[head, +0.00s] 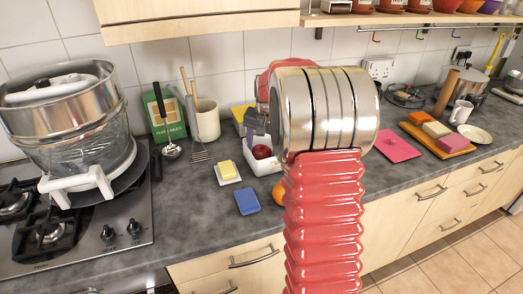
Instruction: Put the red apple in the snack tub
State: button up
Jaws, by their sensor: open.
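The red apple (262,152) sits inside a white square tub (265,170), which I take to be the snack tub, on the grey worktop. My gripper (256,138) is just above the apple, its grey fingers open and seemingly empty. I cannot tell whether a fingertip touches the apple. My arm hides the right side of the tub.
An orange fruit (279,190), partly hidden by my arm, lies in front of the tub. A yellow block on a white dish (229,180) and a blue sponge (247,201) lie to the left. A utensil pot (207,120) stands behind left.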

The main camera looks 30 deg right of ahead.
jog(key=v, duration=1)
dwell(0.4)
jog(key=s+a+r+n+t, duration=0.1)
jog(key=s+a+r+n, duration=0.15)
jog(key=s+a, duration=0.4)
jog(key=s+a+r+n, duration=0.2)
jog(key=s+a+n, duration=0.15)
jog(key=a, duration=0.65)
jog(key=s+a+f+n, duration=0.2)
jog(key=s+a, duration=0.3)
jog(key=s, duration=0.3)
jog(key=s+a+f+n+t+y, duration=0.1)
jog(key=s+a+f+n, duration=0.2)
jog(key=s+a, duration=0.3)
jog(key=shift+s+a, duration=0.3)
jog(key=shift+s, duration=0.8)
jog(key=shift+d, duration=0.1)
